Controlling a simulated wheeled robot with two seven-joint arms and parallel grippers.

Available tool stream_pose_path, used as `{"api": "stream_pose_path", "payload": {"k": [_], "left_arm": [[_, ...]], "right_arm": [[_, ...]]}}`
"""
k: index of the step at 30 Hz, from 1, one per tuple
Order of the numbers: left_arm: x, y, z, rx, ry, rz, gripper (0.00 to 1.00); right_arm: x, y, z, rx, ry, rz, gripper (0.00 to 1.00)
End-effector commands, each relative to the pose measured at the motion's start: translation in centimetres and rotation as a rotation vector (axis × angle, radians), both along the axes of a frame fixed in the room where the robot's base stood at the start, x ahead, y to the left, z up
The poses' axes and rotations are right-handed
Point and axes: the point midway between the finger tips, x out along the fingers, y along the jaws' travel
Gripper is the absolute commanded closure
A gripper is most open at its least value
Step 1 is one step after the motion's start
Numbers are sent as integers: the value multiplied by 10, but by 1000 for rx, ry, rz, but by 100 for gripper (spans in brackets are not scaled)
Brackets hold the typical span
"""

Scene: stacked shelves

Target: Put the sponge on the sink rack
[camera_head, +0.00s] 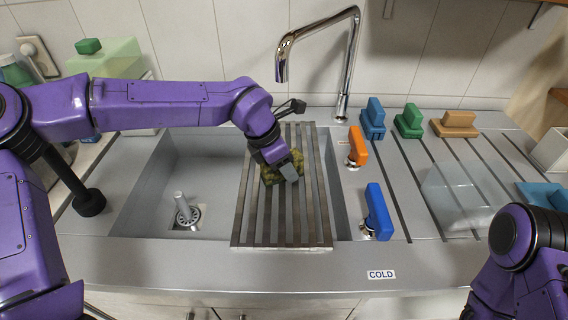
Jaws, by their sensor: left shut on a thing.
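The sponge (270,176) is a mottled yellow-green block. It is at the upper middle of the sink rack (267,231), a slatted grey-brown grid laid across the sink. My left gripper (290,171) reaches in from the left over the sink and is shut on the sponge, covering part of it. The sponge is at or just above the slats; I cannot tell whether it touches them. My right arm shows at the lower right, but its gripper is out of view.
A tall chrome faucet (350,70) rises behind the rack. An orange handle (358,146) and a blue handle (378,211) stand right of it. Several coloured blocks and a clear container (455,195) are on the right drainboard. The left basin (180,175) is open, with a drain plug (183,208).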

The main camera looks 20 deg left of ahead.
Motion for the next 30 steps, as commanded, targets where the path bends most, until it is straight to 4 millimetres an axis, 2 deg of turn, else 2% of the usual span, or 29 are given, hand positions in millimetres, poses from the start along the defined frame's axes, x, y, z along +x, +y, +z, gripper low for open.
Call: {"api": "stream_pose_path", "payload": {"k": [8,9,11,24,28,30], "left_arm": [[0,0,-6,0,0,-1,83],[0,0,-6,0,0,-1,44],[0,0,-6,1,1,0,28],[0,2,-6,2,0,3,28],[-1,4,6,0,-2,5,28],[-4,8,21,-2,-4,4,28]], "right_arm": [[0,0,-2,0,0,0,57],[0,0,-1,0,0,0,57],[0,0,-1,0,0,0,57],[0,0,-1,0,0,0,57],[0,0,-1,0,0,0,57],[0,0,-2,0,0,0,57]]}}
